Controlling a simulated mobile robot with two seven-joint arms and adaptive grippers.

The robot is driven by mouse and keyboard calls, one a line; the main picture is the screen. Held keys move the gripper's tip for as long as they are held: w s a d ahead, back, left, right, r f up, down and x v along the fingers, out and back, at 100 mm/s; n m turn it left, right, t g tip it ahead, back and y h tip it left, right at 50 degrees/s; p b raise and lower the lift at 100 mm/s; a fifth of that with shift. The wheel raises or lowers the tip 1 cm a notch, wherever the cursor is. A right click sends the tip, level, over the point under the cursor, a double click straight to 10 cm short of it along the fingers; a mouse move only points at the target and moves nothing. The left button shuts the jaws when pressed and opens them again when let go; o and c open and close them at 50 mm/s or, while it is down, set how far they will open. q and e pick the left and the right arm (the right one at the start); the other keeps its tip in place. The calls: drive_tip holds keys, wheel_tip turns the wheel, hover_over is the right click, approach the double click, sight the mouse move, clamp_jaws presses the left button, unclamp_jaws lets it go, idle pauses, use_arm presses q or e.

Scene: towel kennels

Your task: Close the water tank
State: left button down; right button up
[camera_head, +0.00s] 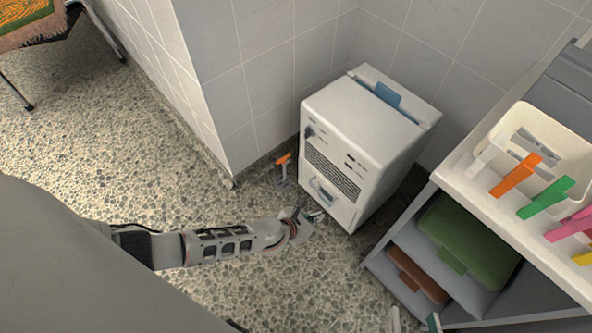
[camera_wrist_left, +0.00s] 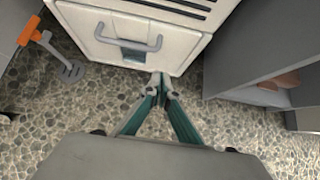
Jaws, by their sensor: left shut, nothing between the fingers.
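The water tank (camera_head: 324,192) is the low front drawer with a handle in a white appliance (camera_head: 365,125). In the left wrist view the tank front (camera_wrist_left: 110,24) and its grey handle (camera_wrist_left: 128,45) fill the top. I cannot tell whether the tank sits flush or stands slightly out. My left gripper (camera_head: 316,215) is shut and empty, low before the tank's lower right part. Its fingertips (camera_wrist_left: 161,82) meet at the tank's lower edge in the wrist view; contact is unclear. My right gripper (camera_head: 414,322) shows only its spread fingertips at the bottom edge.
A grey shelf unit (camera_head: 452,185) stands to the right, holding a bin with coloured clips (camera_head: 540,130) and green and brown items below. A tiled wall corner (camera_head: 235,100) is at left.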

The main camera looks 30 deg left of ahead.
use_arm(q)
drive_tip(key=p+v, duration=0.3)
drive_tip(key=v, duration=0.6)
drive_tip(key=shift+r, duration=0.25)
use_arm(e)
drive_tip(key=shift+n+g+h, duration=0.4)
drive_tip(key=shift+n+g, duration=0.2)
drive_tip(key=d+f, duration=0.1)
drive_tip(key=s+d+f, duration=0.2)
drive_tip(key=d, duration=0.1)
use_arm(q)
drive_tip(key=shift+w, duration=0.1)
